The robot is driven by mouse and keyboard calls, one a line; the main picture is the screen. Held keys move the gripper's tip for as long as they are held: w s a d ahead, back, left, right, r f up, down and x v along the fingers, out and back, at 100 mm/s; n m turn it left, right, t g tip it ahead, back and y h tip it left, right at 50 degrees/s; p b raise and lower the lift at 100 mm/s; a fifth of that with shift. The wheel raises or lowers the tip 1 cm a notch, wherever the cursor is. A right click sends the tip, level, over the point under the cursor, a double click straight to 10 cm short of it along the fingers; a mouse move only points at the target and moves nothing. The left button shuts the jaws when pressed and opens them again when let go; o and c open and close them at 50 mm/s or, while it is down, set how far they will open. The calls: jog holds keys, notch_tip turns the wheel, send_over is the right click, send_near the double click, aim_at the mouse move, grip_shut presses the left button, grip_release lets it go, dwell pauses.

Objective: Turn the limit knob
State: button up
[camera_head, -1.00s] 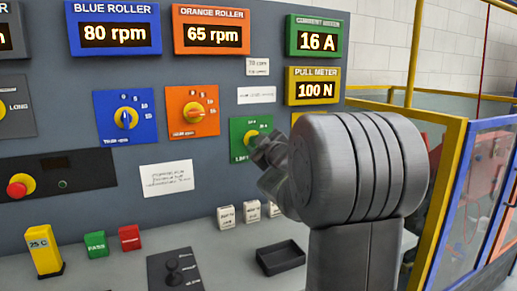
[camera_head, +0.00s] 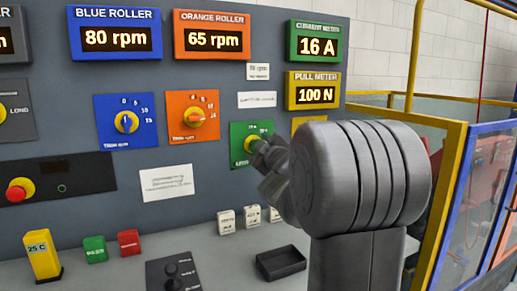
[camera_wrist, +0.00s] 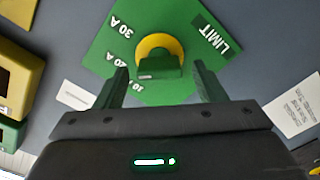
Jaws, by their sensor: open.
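The limit knob is a green grip on a round yellow base (camera_wrist: 150,45), mounted on a green plate (camera_wrist: 190,35) that reads LIMIT and 30 A in the wrist view. The green plate (camera_head: 238,160) also shows in the head view, partly covered by my arm. My gripper (camera_wrist: 164,74) is open, with one finger on each side of the knob's grip and visible gaps between. In the head view my gripper (camera_head: 264,150) is at the knob, its fingers largely hidden. Whether the fingertips reach past the knob's front is hard to tell.
A blue knob plate (camera_head: 112,107) and an orange knob plate (camera_head: 182,128) sit left of the green one. The current meter (camera_head: 301,40) reads 16 A and the pull meter (camera_head: 301,90) reads 100 N. A black tray (camera_head: 281,270) lies on the ledge below.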

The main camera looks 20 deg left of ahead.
jog(key=p+v, duration=0.1)
jog(key=v, duration=1.2)
jog(key=shift+s+d, duration=0.25)
jog(key=shift+s, duration=0.05)
jog(key=x, duration=1.3)
jog(key=shift+w+a+b, duration=0.25)
jog(key=shift+w+b, duration=0.1)
jog(key=shift+b, duration=0.1)
jog(key=shift+s+d, duration=0.1)
